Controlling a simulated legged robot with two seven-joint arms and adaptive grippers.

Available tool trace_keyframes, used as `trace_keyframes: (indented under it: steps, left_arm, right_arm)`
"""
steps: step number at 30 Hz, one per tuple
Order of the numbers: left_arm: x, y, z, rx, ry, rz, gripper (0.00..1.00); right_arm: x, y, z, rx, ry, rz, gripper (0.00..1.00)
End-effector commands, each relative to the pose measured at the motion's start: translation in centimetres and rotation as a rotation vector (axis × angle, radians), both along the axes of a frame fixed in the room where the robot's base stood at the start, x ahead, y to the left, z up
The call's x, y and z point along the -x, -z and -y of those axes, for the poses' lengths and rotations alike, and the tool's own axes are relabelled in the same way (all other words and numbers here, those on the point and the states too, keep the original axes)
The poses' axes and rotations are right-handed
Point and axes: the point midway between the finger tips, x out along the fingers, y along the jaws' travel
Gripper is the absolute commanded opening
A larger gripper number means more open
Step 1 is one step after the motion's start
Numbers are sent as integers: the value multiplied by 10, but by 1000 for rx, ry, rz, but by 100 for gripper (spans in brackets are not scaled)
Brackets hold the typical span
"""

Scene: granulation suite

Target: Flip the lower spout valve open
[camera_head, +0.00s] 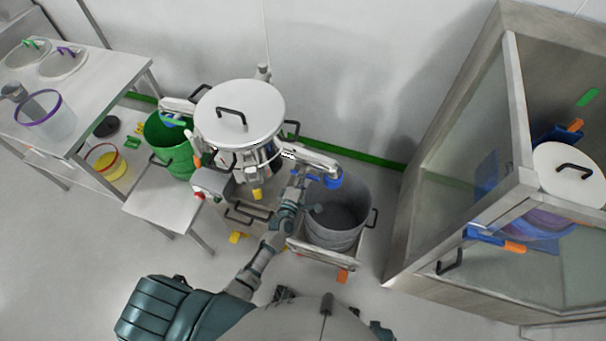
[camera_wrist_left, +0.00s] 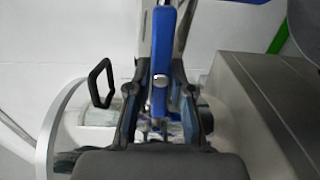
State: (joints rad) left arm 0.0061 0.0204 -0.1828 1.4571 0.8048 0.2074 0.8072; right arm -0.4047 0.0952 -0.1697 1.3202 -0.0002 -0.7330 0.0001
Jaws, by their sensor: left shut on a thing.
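The machine with a round white lid (camera_head: 238,105) stands at the centre. Its right spout (camera_head: 318,160) slopes down to a blue end (camera_head: 334,182) over a grey bin. My left gripper (camera_head: 297,180) is beside this spout. In the left wrist view my left gripper (camera_wrist_left: 160,80) is shut on a blue lever (camera_wrist_left: 160,45), whose length runs up between the fingers. In the head view the gripper largely hides the lever. My right gripper is not in view.
The grey bin (camera_head: 348,235) stands on a low cart just right of my left arm. A green bucket (camera_head: 170,150) stands at the machine's left under another spout. A glass-sided cabinet (camera_head: 460,150) is at the right, and a table (camera_head: 85,85) is at the left.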

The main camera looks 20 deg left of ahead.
Motion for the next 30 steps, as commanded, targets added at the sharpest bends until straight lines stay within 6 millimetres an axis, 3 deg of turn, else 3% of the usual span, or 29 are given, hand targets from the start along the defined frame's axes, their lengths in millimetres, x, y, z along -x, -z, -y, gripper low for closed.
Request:
trace_keyframes:
  steps: [9, 10, 12, 23, 30]
  left_arm:
    - [1, 4, -2, 0, -2, -7, 0]
    - [1, 4, -2, 0, -2, -7, 28]
    - [1, 4, -2, -1, -2, -6, 45]
    - [5, 2, -1, 0, -1, -3, 46]
    - [48, 3, -3, -1, 0, -6, 46]
  right_arm:
    - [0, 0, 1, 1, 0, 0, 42]
    - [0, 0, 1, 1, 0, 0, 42]
    - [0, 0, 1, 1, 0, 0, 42]
    - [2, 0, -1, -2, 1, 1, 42]
    - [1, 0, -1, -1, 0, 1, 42]
